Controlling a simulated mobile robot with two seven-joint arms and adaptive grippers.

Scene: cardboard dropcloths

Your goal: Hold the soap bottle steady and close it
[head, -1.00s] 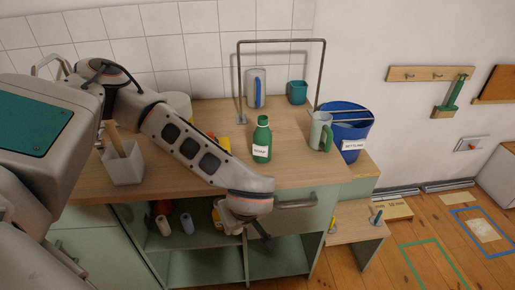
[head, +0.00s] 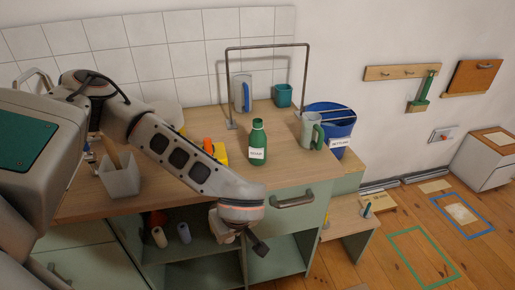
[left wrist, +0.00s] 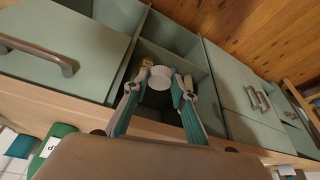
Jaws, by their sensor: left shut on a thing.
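The green soap bottle (head: 257,143) stands upright on the wooden worktop, its white label facing me. A green body with a white label, probably the same bottle, shows at the lower left of the left wrist view (left wrist: 52,143). My left gripper (head: 259,244) hangs in front of the cabinet, below the worktop edge and apart from the bottle. In the left wrist view its fingers (left wrist: 160,88) are shut on a small white round thing (left wrist: 160,75), possibly a cap. The bottle's opening is too small to make out. My right gripper is not in view.
A grey-green mug (head: 310,130) and a blue bucket (head: 332,122) stand right of the bottle. A metal frame (head: 268,46) rises behind it. A yellow thing (head: 220,153) and a pale container (head: 119,180) stand to the left. A drawer handle (head: 293,200) juts out below.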

